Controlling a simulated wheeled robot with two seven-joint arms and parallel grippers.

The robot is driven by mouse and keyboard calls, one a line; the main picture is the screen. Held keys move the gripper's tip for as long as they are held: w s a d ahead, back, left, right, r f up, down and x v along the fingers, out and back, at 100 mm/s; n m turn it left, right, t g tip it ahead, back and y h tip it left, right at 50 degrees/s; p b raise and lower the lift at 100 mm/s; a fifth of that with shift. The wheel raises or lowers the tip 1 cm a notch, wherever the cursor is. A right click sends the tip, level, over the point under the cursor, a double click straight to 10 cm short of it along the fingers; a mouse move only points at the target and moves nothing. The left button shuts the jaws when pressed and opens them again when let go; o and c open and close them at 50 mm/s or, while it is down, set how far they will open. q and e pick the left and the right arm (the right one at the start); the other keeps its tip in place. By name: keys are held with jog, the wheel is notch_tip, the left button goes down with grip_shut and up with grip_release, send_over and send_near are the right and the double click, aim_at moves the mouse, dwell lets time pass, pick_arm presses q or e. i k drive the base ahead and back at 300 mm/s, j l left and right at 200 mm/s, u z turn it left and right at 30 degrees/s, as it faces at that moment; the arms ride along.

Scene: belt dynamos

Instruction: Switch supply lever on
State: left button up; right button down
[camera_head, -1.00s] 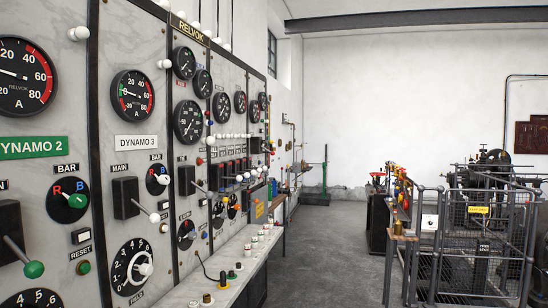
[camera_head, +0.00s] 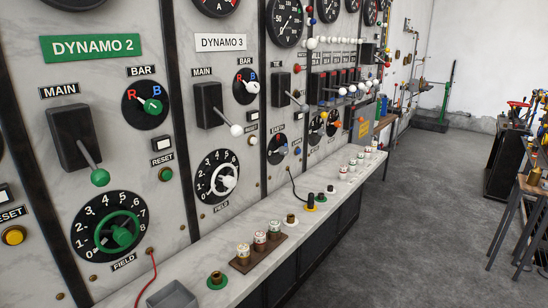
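No label reading supply is legible, so I cannot tell which lever is the supply lever. On the near panel, the Dynamo 2 main switch (camera_head: 72,138) has a lever pointing down with a green knob (camera_head: 99,177). The Dynamo 3 main switch (camera_head: 208,104) has a lever slanting down to a white knob (camera_head: 236,130). A similar black switch (camera_head: 281,90) with a pale knob is on the panel beyond. Farther along, a row of small levers (camera_head: 352,91) with white, red and blue knobs is too small to read. Neither gripper is in view.
A marble ledge (camera_head: 225,262) runs below the panels, holding fuses (camera_head: 260,241), a grey box (camera_head: 172,297) and a red wire (camera_head: 152,272).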

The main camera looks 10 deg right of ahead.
aim_at(387, 64)
jog(key=i+l, duration=0.35)
jog(key=l, duration=0.2)
jog(key=i+l, duration=0.3)
jog(key=l, duration=0.25)
jog(key=i+l+u, duration=0.1)
jog(key=i+l, duration=0.25)
jog(key=l, duration=0.2)
jog(key=i+l, duration=0.3)
jog(key=l, duration=0.3)
jog(key=i+l, duration=0.35)
jog(key=l, duration=0.2)
jog(key=i+l, duration=0.3)
jog(key=l, duration=0.3)
jog(key=i+l+u, duration=0.1)
jog(key=i+l, duration=0.2)
jog(key=l, duration=0.3)
jog(key=i+l, duration=0.3)
jog(key=l, duration=0.3)
